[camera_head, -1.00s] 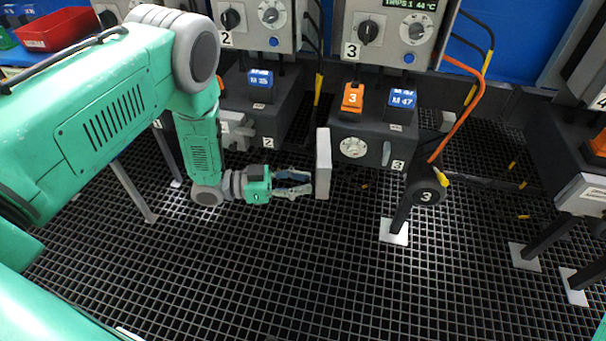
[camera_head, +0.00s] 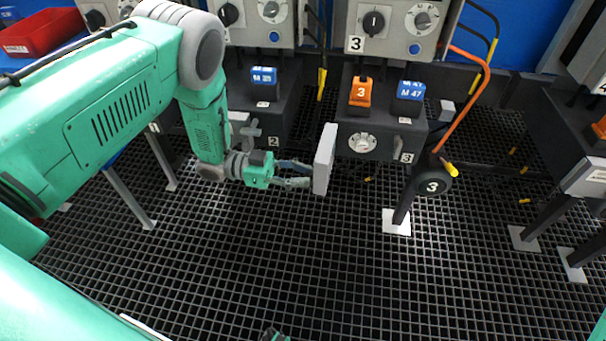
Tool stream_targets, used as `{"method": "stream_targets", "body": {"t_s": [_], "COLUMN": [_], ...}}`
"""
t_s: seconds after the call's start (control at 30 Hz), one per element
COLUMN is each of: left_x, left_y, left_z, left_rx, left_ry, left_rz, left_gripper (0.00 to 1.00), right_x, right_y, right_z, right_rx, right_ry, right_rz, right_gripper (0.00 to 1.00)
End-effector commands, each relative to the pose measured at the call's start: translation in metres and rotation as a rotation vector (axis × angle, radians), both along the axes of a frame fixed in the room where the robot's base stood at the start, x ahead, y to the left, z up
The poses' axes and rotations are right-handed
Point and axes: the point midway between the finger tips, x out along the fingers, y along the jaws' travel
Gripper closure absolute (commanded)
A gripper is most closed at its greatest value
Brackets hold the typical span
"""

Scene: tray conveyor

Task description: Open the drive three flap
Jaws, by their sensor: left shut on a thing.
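Drive three is a dark box (camera_head: 384,128) marked 3 under a grey control panel (camera_head: 395,28). Its flap (camera_head: 325,160) is a light grey plate that stands out from the box's left front side, seen at a steep angle, well away from the box face. The dial (camera_head: 362,142) on the box front is uncovered. My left gripper (camera_head: 308,174) is left of the flap, with its fingers shut on the flap's left side; the exact contact is partly hidden. A small piece of my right gripper (camera_head: 273,335) shows at the bottom edge, its fingers not clear.
An orange block (camera_head: 361,92) marked 3 and a blue M 47 block (camera_head: 409,96) sit on top of drive three. A round black weight (camera_head: 433,183) marked 3 is at its right. Drive two (camera_head: 262,110) stands behind my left arm. Open floor grating (camera_head: 300,260) lies in front.

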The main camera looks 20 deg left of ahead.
Motion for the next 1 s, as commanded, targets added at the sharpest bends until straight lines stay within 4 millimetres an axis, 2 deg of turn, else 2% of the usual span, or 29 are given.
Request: {"method": "stream_targets", "body": {"t_s": [0.07,0.1,0.17,0.47,0.57,0.67,1.0], "left_x": [-0.003,-0.003,-0.003,-0.001,-0.002,-0.004,-0.02], "left_y": [0.001,0.001,0.001,0.001,0.006,0.019,0.09], "left_z": [-0.004,-0.004,-0.003,-0.001,-0.001,-0.001,-0.003], "left_rx": [0.005,0.005,0.004,0.001,0.003,0.002,0.003], "left_ry": [0.01,0.01,0.009,0.003,0.003,0.002,0.006], "left_rz": [-0.003,-0.003,-0.002,-0.001,0.001,0.002,0.003], "left_gripper": [1.0,0.79,0.62,0.62,0.62,0.62,0.62], "right_x": [0.0,0.0,0.0,0.0,-0.002,-0.002,-0.001], "right_y": [0.0,0.0,0.0,0.0,0.0,0.0,0.0], "right_z": [0.0,0.0,0.0,0.0,0.001,0.001,0.001], "right_rx": [0.0,0.0,0.0,0.0,0.0,0.0,0.0], "right_ry": [0.0,0.0,0.0,-0.001,-0.002,-0.003,-0.003], "right_rz": [0.0,0.0,0.0,0.0,0.0,0.0,0.0], "right_gripper": [0.6,0.6,0.6,0.6,0.6,0.6,0.6]}}
